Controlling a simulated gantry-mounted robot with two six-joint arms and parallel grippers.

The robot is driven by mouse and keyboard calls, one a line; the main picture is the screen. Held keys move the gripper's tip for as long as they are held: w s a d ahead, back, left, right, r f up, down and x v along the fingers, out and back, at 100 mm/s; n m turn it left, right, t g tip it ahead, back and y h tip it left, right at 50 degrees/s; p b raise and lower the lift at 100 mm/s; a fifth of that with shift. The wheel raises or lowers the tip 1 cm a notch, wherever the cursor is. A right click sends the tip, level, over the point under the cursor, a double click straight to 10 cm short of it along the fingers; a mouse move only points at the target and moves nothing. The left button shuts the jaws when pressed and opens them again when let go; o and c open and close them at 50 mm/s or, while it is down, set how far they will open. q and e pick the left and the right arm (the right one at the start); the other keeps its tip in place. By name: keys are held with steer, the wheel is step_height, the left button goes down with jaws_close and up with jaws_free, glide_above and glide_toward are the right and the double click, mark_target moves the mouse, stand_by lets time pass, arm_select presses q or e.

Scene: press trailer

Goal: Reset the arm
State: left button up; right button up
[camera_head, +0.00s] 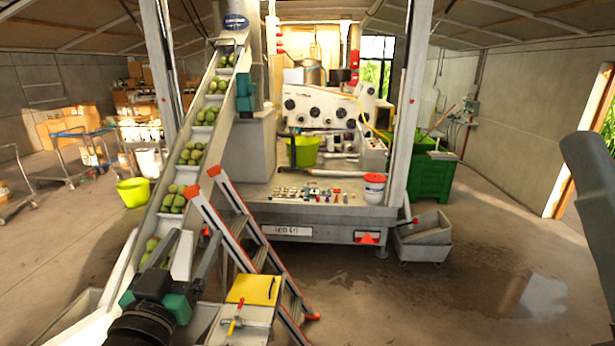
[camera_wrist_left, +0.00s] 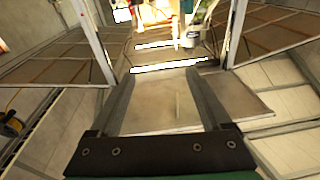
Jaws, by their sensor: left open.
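My left gripper (camera_head: 192,243) is at the lower left of the head view, in front of the fruit conveyor (camera_head: 214,150). Its two grey fingers point up and stand apart, with nothing between them. The left wrist view shows the same open, empty fingers (camera_wrist_left: 162,74) against a pale surface. A grey part of my right arm shows at the right edge of the head view. My right gripper is not in view.
An orange-and-white ladder (camera_head: 238,230) and a box with a yellow lid (camera_head: 255,290) are close on the right of my left gripper. The press trailer (camera_head: 300,215) stands behind, with a green bin (camera_head: 433,178) beside it. The floor (camera_head: 440,310) at lower right is open and partly wet.

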arm_select(q)
steer(key=s+d+r+t+h, duration=0.1)
steer(key=s+r+t, duration=0.7)
steer(key=s+r, duration=1.2)
steer(key=shift+d+r+h, duration=0.2)
steer(key=shift+r+h, duration=0.1)
steer(key=shift+r, duration=0.05)
